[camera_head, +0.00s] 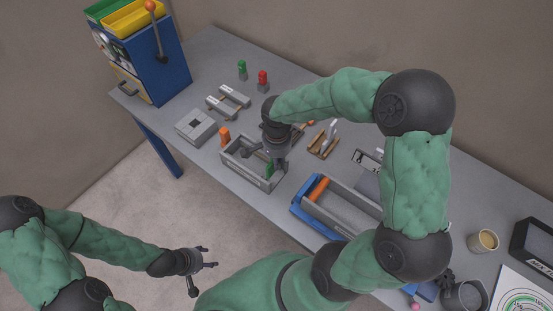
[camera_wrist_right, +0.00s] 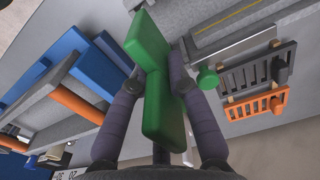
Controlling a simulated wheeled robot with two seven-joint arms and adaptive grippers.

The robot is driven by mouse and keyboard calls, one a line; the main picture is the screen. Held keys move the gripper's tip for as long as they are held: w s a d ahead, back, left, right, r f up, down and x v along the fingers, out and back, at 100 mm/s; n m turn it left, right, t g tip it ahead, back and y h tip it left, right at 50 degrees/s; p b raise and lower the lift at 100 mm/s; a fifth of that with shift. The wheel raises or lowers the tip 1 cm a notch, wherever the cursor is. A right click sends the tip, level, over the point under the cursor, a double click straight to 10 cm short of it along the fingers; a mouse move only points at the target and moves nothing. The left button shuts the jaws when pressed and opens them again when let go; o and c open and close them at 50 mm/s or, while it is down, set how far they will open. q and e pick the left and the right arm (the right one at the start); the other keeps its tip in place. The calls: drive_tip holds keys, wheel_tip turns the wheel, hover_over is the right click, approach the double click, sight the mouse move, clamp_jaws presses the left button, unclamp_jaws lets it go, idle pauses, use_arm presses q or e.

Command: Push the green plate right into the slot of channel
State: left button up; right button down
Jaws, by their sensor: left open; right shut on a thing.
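The green plate (camera_wrist_right: 165,105) stands between the two fingers of my right gripper (camera_wrist_right: 156,84) in the right wrist view, and the gripper is shut on it. My wrist covers part of the channel, so I cannot tell how deep the plate sits in the slot. My left gripper (camera_head: 208,259) is open and empty, off the table's front edge.
A blue and grey tray with an orange roller (camera_head: 319,189) stands right of the channel. Green (camera_head: 242,70) and red (camera_head: 263,80) pegs stand behind. A blue cabinet (camera_head: 150,60) is far left.

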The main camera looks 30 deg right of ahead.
drive_tip(key=shift+b, duration=0.5)
idle(1.2)
drive_tip(key=shift+f+b, duration=3.3)
drive_tip(key=shift+f, duration=0.55)
drive_tip(key=c, duration=1.1)
unclamp_jaws()
wheel_tip(320, 180, up, 12)
